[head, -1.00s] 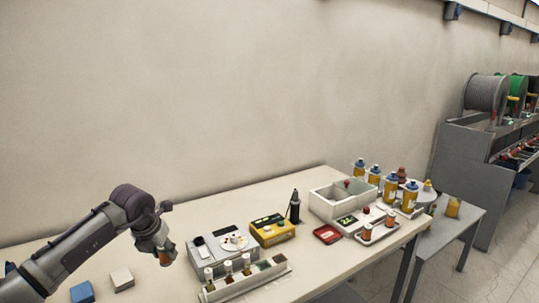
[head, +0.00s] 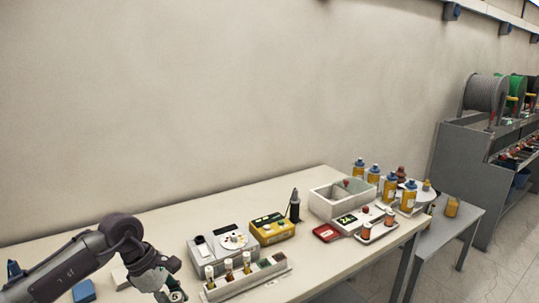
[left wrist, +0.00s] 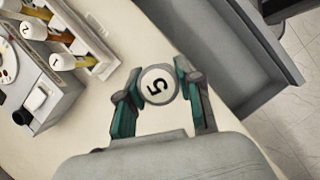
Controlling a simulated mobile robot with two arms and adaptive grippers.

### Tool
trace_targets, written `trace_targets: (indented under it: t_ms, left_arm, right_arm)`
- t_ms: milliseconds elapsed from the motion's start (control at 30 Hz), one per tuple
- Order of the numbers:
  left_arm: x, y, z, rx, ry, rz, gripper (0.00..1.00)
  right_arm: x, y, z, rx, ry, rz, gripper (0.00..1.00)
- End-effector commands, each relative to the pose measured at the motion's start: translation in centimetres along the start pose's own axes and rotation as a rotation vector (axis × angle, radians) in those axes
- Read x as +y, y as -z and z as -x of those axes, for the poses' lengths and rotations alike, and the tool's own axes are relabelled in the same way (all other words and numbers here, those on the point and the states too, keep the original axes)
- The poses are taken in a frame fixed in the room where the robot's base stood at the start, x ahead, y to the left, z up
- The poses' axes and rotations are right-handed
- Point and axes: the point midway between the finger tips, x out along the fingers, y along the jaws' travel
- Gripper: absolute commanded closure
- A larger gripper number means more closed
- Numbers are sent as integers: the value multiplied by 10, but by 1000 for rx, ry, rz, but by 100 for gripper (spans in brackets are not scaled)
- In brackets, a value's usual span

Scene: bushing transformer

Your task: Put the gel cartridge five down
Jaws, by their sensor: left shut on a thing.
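My left gripper (head: 172,293) is low at the bottom edge of the head view, left of the cartridge rack (head: 258,279). In the left wrist view its two teal-sided fingers are shut on gel cartridge five (left wrist: 158,86), whose round white cap reads 5. The cap faces the camera and hides the body below it, so I cannot tell whether its bottom touches the table (left wrist: 120,88). The rack holds several white-capped cartridges; some of these (left wrist: 62,62) show at the upper left of the wrist view. My right gripper is not in view.
A grey device (head: 222,243) and a yellow box (head: 271,229) stand behind the rack. A pale block and a blue block (head: 84,291) are near my left arm. The wrist view shows a grey open drawer or bin (left wrist: 235,60) beyond the table edge.

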Motion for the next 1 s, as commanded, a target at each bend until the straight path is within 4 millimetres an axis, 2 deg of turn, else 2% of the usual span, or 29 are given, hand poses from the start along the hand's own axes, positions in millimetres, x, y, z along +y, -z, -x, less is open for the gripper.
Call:
trace_targets:
  t_ms: [33,300,500,667,1000]
  left_arm:
    - [-16,-3,-3,1,59,-135,100]
    - [-108,-10,-9,4,392,-939,100]
    - [-156,-7,-6,5,568,-1366,100]
    - [-170,-5,-3,5,622,-1499,100]
    - [-171,-5,-3,6,625,-1508,100]
  right_arm:
    - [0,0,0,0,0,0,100]
    - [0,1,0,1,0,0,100]
    - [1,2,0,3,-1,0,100]
    - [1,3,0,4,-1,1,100]
    - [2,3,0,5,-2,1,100]
